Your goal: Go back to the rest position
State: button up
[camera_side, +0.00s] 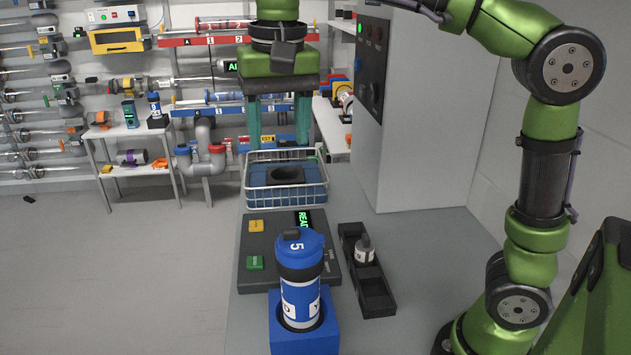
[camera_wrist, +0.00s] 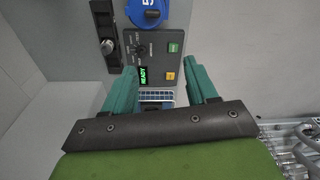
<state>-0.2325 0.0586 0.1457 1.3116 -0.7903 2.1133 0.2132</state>
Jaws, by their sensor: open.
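My gripper (camera_side: 278,125) hangs with its two green fingers pointing down, above and near the wire basket (camera_side: 287,196) in the side view. The fingers are spread apart with nothing between them. In the wrist view my gripper (camera_wrist: 165,82) shows the same two open fingers, with the basket partly visible between them. A blue-capped bottle (camera_side: 300,275) marked 5 stands upright in a blue square holder (camera_side: 303,343) at the front of the bench. Its blue cap shows at the top of the wrist view (camera_wrist: 148,12).
A dark control panel (camera_side: 270,232) with a yellow button, a green button and a READY display lies between basket and bottle. A grey cabinet (camera_side: 425,120) stands at the right of the bench.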

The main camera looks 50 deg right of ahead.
jog(key=s+d+f+n+t+y, duration=0.1)
jog(key=s+d+f+t, duration=0.2)
jog(key=f, duration=0.4)
jog(key=s+d+f+n+t+y, duration=0.1)
jog(key=s+d+f+t, duration=0.2)
jog(key=s+d+f, duration=0.2)
jog(key=shift+s+d+f+n, duration=0.25)
jog(key=shift+s+f+n, duration=0.05)
jog(key=shift+s+f, duration=0.7)
jog(key=shift+o, duration=0.2)
